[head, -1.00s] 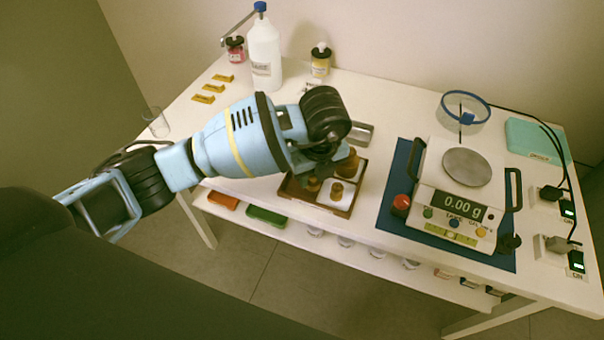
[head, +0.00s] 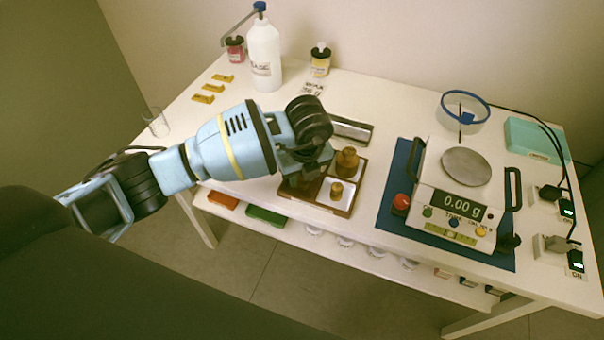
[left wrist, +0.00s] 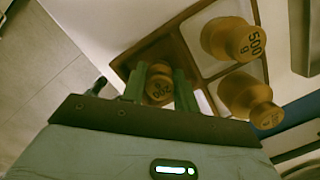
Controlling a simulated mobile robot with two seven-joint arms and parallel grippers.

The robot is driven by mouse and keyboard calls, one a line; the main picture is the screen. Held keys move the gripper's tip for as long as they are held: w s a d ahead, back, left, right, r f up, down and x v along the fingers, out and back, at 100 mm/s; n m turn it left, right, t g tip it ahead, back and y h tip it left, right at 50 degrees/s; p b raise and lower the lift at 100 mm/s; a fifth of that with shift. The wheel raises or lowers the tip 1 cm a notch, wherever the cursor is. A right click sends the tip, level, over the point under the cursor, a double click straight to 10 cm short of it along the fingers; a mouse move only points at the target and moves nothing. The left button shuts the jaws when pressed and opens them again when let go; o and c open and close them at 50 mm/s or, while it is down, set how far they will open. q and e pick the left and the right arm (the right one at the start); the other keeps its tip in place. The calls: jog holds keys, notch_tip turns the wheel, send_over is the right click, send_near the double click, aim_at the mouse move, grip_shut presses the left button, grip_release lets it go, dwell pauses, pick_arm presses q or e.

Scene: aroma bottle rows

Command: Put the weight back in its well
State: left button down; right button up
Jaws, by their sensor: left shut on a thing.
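The wooden weight box (head: 345,211) has pale wells and stands near the table's front edge; it also shows in the left wrist view (left wrist: 128,62). My left gripper (head: 303,182) is over its left part, pointing down. In the left wrist view its two fingers (left wrist: 159,88) are shut on a small brass weight (left wrist: 159,84) with blurred lettering. I cannot tell whether this weight touches the well floor. A large brass weight marked 500 g (left wrist: 232,38) and a smaller brass weight (left wrist: 250,98) stand in other wells. My right gripper is not in view.
A metal-topped case (head: 351,130) lies just behind the box. The balance (head: 450,190), reading 0.00 g with an empty pan, stands on a blue mat to the right. A white bottle (head: 264,55) and a clear beaker (head: 156,122) stand farther left.

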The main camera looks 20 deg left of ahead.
pick_arm(q)
jog(key=shift+f, duration=0.15)
jog(key=c, duration=1.1)
grip_release()
jog(key=shift+o, duration=0.2)
notch_tip(320, 180, up, 12)
jog(key=s+d+p, duration=0.1)
jog(key=shift+s+d, duration=0.15)
